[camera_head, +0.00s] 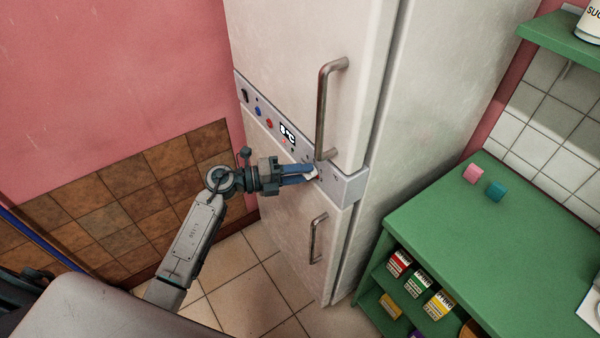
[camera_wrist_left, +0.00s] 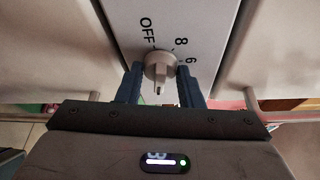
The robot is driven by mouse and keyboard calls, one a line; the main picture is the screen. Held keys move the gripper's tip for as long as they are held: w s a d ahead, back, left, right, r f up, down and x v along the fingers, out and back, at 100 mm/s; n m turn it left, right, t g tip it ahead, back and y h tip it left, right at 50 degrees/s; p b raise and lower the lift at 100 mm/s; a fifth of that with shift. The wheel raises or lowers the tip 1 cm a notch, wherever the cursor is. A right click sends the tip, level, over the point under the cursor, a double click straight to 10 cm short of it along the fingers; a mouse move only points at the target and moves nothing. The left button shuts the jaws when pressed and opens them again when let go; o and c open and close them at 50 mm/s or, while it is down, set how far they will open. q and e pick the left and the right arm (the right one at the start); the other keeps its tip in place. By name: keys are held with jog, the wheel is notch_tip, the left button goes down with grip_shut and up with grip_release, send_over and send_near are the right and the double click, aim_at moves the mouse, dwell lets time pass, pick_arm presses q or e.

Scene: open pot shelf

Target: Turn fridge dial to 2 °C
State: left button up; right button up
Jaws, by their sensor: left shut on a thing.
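The white fridge dial (camera_wrist_left: 160,66) sits on the fridge's grey control panel, with OFF, 8 and 6 printed around its far side in the left wrist view. My left gripper (camera_wrist_left: 160,71) has its blue fingers on either side of the dial and is shut on it. In the head view the left gripper (camera_head: 311,173) reaches the panel from the left, below the upper door handle, and mostly hides the dial. The panel's small display (camera_head: 288,134) shows a °C reading; its digit looks like 8 but is hard to read. My right gripper is not in view.
The fridge's upper handle (camera_head: 326,108) sticks out just above my left gripper, and its lower handle (camera_head: 318,239) is below. A green shelf unit (camera_head: 440,215) stands at the right, with pink and teal blocks on top. The tiled floor at left is clear.

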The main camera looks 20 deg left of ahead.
pick_arm(q)
jog(key=o, duration=0.9)
jog(key=shift+o, duration=0.2)
jog(key=shift+a+f, duration=0.1)
jog(key=b+v, duration=0.4)
jog(key=v, duration=0.6)
jog(key=shift+s+a, duration=0.2)
jog(key=shift+a, duration=0.1)
